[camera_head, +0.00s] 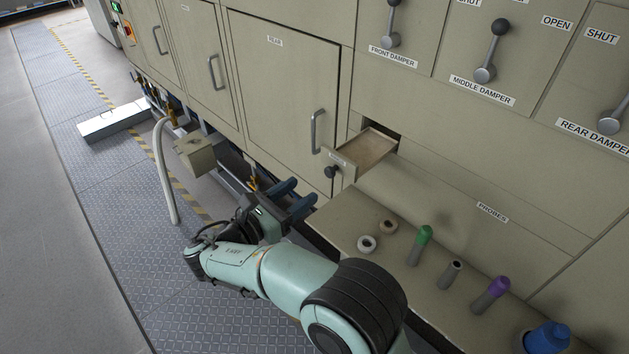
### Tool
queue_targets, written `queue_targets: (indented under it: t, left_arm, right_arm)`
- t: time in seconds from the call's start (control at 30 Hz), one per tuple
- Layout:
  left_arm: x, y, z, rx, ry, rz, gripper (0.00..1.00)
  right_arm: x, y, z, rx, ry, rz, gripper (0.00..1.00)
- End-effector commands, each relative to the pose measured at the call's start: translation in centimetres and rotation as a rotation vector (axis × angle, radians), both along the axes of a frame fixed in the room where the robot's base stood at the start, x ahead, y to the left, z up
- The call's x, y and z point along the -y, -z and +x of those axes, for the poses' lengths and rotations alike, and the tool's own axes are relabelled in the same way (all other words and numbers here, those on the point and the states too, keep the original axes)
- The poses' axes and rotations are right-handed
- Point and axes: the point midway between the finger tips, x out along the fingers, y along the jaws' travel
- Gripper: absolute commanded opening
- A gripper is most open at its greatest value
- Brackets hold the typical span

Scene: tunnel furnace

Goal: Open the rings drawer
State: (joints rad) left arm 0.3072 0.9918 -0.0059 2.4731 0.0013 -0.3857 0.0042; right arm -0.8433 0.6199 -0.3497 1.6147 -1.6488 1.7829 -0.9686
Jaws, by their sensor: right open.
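The small drawer (364,148) in the beige furnace front stands pulled out, and its inside looks empty. A round black knob (331,171) sits on its front; the small label there is too small to read. My right gripper (301,194) is open and empty, below and to the left of the knob and apart from it. Its two dark blue fingers point toward the furnace front.
A shelf (335,215) below the drawer holds two rings (367,243), several probes such as a green-topped one (421,245), and a blue object (547,338). A cabinet door handle (317,131) stands close left of the drawer. Damper levers (486,73) are above.

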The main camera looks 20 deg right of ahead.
Motion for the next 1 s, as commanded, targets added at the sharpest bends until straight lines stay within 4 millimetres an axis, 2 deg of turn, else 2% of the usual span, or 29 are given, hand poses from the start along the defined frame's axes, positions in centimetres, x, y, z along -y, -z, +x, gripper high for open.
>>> queue_targets:
  t: [0.1,0.33,0.9,1.0]
  left_arm:
    - [0.0,0.0,0.0,0.000,0.000,0.000,0.43]
    - [0.0,-0.1,0.0,0.001,0.000,0.000,0.43]
    - [0.0,-0.1,0.0,0.000,0.000,0.000,0.43]
    - [0.0,-0.1,0.0,0.001,0.000,0.000,0.43]
  right_arm:
    - [-2.4,0.0,-0.9,0.000,-0.003,0.000,0.53]
    - [-4.9,0.0,-2.0,0.000,0.000,0.000,0.53]
    - [-5.3,0.0,-2.2,0.000,0.001,0.000,0.53]
    - [-5.0,0.7,-2.0,-0.015,0.000,0.010,0.53]
